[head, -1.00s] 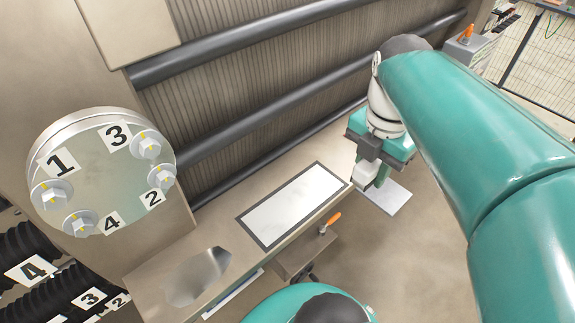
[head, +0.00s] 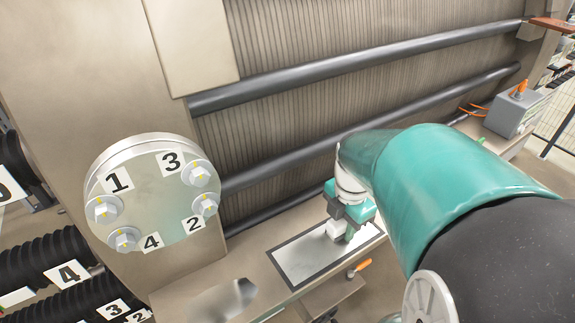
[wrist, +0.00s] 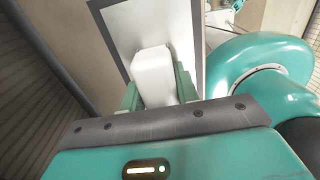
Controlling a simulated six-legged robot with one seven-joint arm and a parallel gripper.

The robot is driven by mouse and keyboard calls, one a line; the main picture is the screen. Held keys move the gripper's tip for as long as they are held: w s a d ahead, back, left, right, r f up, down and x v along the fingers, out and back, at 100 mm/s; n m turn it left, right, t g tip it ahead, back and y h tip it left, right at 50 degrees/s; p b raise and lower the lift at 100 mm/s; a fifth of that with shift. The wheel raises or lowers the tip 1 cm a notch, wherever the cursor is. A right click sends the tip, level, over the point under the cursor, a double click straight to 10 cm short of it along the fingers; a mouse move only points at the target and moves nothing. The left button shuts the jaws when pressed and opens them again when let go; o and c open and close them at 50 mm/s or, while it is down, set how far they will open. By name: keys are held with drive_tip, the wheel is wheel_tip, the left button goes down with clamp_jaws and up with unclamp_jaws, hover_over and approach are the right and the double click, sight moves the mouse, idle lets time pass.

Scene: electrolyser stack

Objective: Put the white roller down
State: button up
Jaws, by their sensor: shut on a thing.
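The white roller (wrist: 153,72) shows in the wrist view as a pale, rounded-edged block between my green fingers. In the head view the white roller (head: 335,229) is a small pale shape at the end of my gripper (head: 349,226). My gripper is shut on it and points down over a light panel with a dark border (head: 300,262). This panel (wrist: 122,28) also lies behind the roller in the wrist view. My gripper hides part of the panel's right end. I cannot tell whether the roller touches the panel.
The panel lies on a beige ledge beside the ribbed stack wall (head: 330,110) with its dark rods (head: 380,70). A numbered round flange (head: 150,200) with bolts stands at the left. An orange-handled part (head: 359,267) sits at the ledge's front edge. A grey box (head: 515,112) stands at the far right.

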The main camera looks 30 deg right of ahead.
drive_tip(key=shift+f, duration=0.25)
drive_tip(key=shift+f, duration=0.15)
